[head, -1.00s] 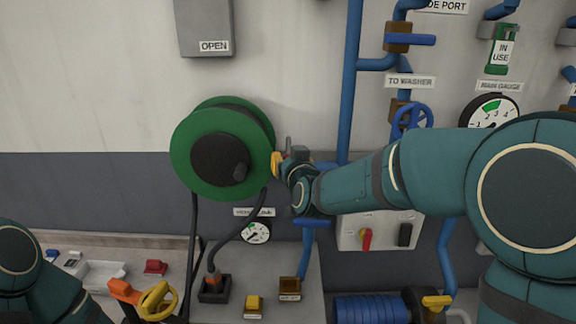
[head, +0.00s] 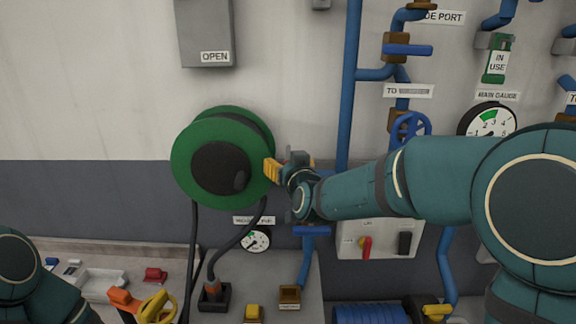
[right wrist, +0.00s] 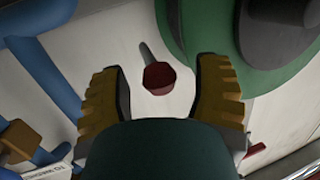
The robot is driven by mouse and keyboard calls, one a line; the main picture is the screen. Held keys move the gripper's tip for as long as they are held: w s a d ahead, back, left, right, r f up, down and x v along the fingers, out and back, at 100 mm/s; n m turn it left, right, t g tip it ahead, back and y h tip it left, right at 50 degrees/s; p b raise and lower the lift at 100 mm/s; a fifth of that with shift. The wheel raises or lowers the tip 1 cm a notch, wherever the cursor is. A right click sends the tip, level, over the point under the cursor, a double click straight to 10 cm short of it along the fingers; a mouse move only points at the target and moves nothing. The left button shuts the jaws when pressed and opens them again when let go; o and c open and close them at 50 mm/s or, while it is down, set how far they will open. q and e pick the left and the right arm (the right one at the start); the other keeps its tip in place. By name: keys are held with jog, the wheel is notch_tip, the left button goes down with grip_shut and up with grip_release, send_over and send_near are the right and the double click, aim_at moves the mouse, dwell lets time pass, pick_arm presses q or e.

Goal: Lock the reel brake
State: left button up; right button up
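The green reel (head: 232,120) is mounted on the wall, with a dark hub at its centre. In the right wrist view the reel (right wrist: 210,20) fills the upper right. A dark red knob on a grey stem (right wrist: 158,77), apparently the brake lever, stands beside the reel's rim. My right gripper (right wrist: 161,95) is open, one yellow-padded finger on each side of the knob, with visible gaps. In the head view my right gripper (head: 272,171) is at the reel's right edge, and the lever cannot be made out there. My left arm shows at lower left; its gripper is out of view.
A blue vertical pipe (head: 349,100) runs right of the reel. Dark hoses hang below it to a bench with an orange block and yellow ring (head: 153,305), a red button (head: 155,274) and a small gauge (head: 256,239). A grey box (head: 205,30) is above.

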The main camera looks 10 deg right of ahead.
jog(key=s+r, duration=0.1)
jog(key=s, duration=1.1)
jog(key=shift+d+r, duration=0.15)
jog(key=shift+d, duration=0.25)
jog(key=shift+w, duration=0.1)
notch_tip(320, 180, down, 29)
jog(key=s+a+g+b, duration=0.1)
jog(key=g+b, duration=0.4)
jog(key=g, duration=0.1)
jog(key=s+f+g+y+b, duration=0.1)
jog(key=s+f+g, duration=0.2)
jog(key=f, duration=0.6)
jog(key=s+a+f+m+g+y+b, duration=0.1)
jog(key=s+f+g+b, duration=0.1)
jog(key=s+f, duration=0.6)
jog(key=s+a+f+g+b, duration=0.1)
jog(key=s+f+g, duration=0.2)
jog(key=s+f, duration=0.3)
notch_tip(320, 180, down, 4)
jog(key=shift+r+m+g+y+b, duration=0.1)
jog(key=shift+m+g+y+b, duration=0.2)
jog(key=shift+y+b, duration=0.1)
jog(key=shift+a, duration=0.1)
